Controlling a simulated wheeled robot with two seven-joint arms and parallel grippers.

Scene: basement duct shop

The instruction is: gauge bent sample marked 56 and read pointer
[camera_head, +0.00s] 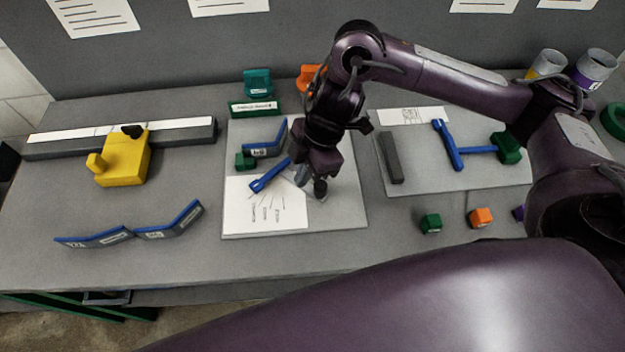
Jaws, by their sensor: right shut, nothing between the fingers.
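A grey board (345,215) in the middle of the bench carries a white card (236,215) with fanned lines and small labels. A blue pointer (268,177) lies over the card's upper edge. A bent blue and grey sample (266,144) with a white label sits on this board, beside a small green block (245,161). Two more bent samples, one left (95,240) and one right (170,221), stand end to end at the front left; I cannot read their numbers surely. My right gripper (312,188) is shut and empty, low over the card's right side, hiding part of the pointer. My left gripper is out of view.
A yellow block (124,160) sits on a long grey rail (190,132) at left. A second board (470,182) at right holds a blue T-shaped piece (447,145). Green (431,222) and orange (480,217) blocks stand near the front. Bare bench lies front centre.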

